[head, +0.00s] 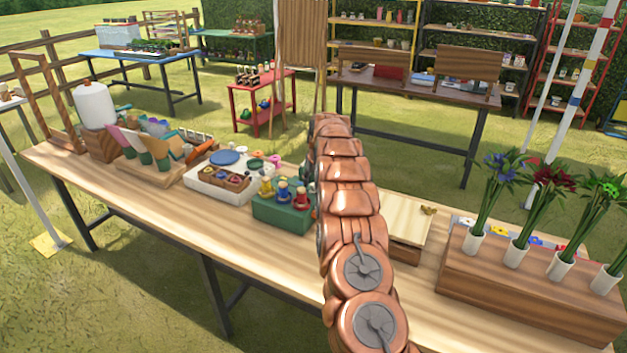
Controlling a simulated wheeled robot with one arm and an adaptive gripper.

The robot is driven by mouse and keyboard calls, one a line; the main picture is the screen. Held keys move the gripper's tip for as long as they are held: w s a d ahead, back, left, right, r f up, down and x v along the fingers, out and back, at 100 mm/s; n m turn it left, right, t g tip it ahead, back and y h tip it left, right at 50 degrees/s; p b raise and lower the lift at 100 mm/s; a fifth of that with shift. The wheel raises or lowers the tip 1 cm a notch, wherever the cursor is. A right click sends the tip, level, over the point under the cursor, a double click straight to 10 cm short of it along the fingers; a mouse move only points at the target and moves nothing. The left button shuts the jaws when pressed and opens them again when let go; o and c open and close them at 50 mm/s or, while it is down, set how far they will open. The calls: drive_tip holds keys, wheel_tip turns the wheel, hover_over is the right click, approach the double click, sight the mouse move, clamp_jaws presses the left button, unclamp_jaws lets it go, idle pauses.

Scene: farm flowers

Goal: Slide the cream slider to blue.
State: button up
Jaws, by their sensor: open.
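A pale strip with small coloured flower shapes (515,237), among them yellow, blue and red, runs behind the wooden vase block at the right of the table. The block hides part of it. I cannot make out a cream slider for certain. A box with a cream lid (405,205) and a small brown knob stands left of the strip, partly behind my arm. My copper arm reaches from the bottom middle up over the table. My gripper is not visible beyond the arm's links.
The wooden block (530,290) holds several white vases with tall flowers. Left of my arm are a green block with spools (280,215), a white tray (205,185) and a rack of tools (150,172). The front of the wooden table (240,245) is clear.

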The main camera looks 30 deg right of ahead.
drive_tip(key=shift+w+f, duration=0.25)
drive_tip(key=shift+f, duration=0.4)
drive_tip(key=shift+c, duration=0.4)
clamp_jaws()
